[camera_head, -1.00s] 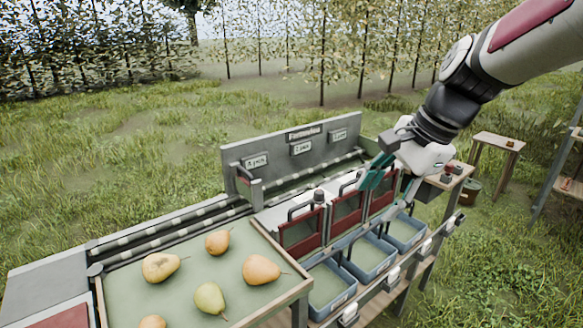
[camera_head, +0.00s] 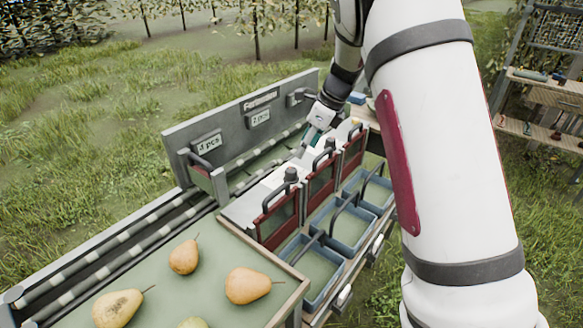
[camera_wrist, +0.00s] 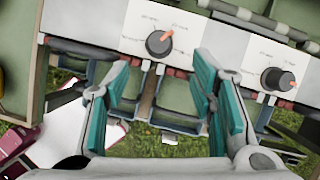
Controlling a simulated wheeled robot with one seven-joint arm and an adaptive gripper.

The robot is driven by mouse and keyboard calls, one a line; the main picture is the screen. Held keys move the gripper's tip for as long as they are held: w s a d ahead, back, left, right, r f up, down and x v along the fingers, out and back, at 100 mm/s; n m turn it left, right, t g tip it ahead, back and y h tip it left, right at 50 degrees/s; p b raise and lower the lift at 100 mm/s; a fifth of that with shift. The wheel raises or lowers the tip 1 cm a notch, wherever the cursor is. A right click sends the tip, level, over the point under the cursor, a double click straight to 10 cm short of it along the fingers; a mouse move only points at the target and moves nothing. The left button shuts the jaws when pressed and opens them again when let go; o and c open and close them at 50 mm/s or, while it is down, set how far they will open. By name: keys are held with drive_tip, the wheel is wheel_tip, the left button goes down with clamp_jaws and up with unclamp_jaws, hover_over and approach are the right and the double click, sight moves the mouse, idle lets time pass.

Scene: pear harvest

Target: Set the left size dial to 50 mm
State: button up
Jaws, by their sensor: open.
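My gripper (camera_wrist: 160,74) is open, its teal fingers apart, with nothing between them. In the wrist view a dark round dial (camera_wrist: 158,44) lies just beyond the fingertips, between them in the picture; I see no contact. It appears to be the left dial, beside the tray. Its orange pointer aims up and right; the printed labels around it are too small to read. A second dial (camera_wrist: 277,80) to the right has its orange mark toward the right. In the head view the left dial (camera_head: 291,175) stands on the white panel, and my gripper (camera_head: 308,138) is behind it, partly hidden.
A tray of pears (camera_head: 291,298) stands at the left front. Red-framed gates (camera_head: 278,222) with dark handles and blue bins (camera_head: 318,276) lie in front of the dials. A grey sign board (camera_head: 232,122) and roller rails (camera_head: 120,237) run behind them.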

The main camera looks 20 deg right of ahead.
sight(292, 170)
drive_tip(key=x, duration=1)
drive_tip(key=shift+a+f, duration=0.15)
drive_tip(key=shift+f, duration=0.05)
drive_tip(key=shift+c, duration=0.6)
drive_tip(key=c, duration=1)
